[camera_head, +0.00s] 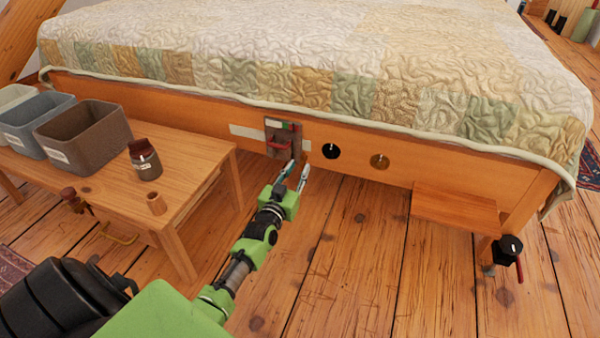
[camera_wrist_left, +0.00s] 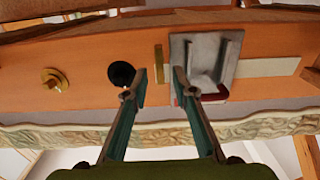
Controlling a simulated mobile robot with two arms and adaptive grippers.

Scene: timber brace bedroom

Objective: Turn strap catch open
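The strap catch (camera_head: 279,138) is a small grey-brown plate on the bed's wooden side rail, with a red part low on it and green and red marks at its top. In the left wrist view, which looks inverted, the catch (camera_wrist_left: 206,62) is a grey bracket with dark red at its edge. My left gripper (camera_head: 298,174) is open, just in front of and below the catch.
A black round knob (camera_head: 330,151) and a brass knob (camera_head: 379,161) sit right of the catch. A low wooden table (camera_head: 190,160) with bins and a jar (camera_head: 145,160) stands left of my arm. A wooden shelf (camera_head: 455,207) juts out at right. The floor between is clear.

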